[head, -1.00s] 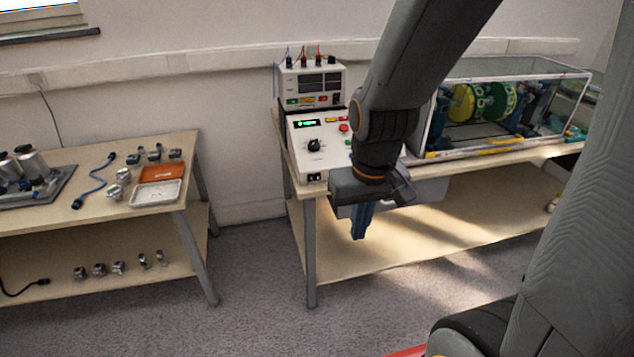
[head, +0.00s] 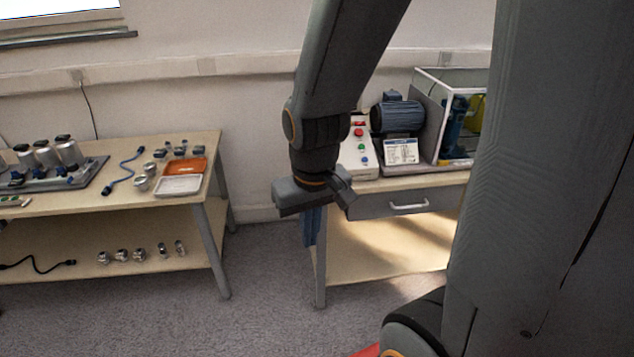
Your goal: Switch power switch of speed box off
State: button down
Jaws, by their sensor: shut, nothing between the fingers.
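The speed box (head: 357,168) is a white sloped panel at the left end of the right-hand bench. Only its right strip shows, with a red button (head: 358,132) and green and blue buttons below it. My arm hides the rest of the panel, and its power switch is not visible. My gripper (head: 313,240) points down with its blue fingers shut and empty. In the picture it hangs in front of the bench's left end, below the speed box, apart from the panel.
A blue motor (head: 398,115) and a clear-walled case (head: 428,120) stand right of the speed box. A drawer (head: 400,203) is under the bench top. The left table (head: 60,207) holds an orange tray (head: 185,165), a white tray (head: 178,187) and metal parts. Carpet lies between.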

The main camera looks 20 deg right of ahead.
jog(key=w+d+f+m+t+h, duration=0.1)
jog(key=w+d+f+m+t, duration=0.3)
jog(key=w+d+m, duration=0.5)
jog(key=w+d+f+m+t, duration=0.5)
jog(key=w+d+m+t, duration=0.1)
jog(key=w+d+m, duration=0.3)
jog(key=shift+w+d+m+h+b, duration=0.3)
jog(key=shift+w+m+h, duration=0.1)
jog(key=shift+w+m, duration=0.5)
jog(key=shift+f, duration=0.1)
jog(key=w+r+p+x, duration=0.1)
jog(key=p+x, duration=0.3)
jog(key=x, duration=0.9)
jog(key=shift+w+r, duration=0.3)
jog(key=shift+r, duration=0.15)
jog(key=shift+d, duration=0.1)
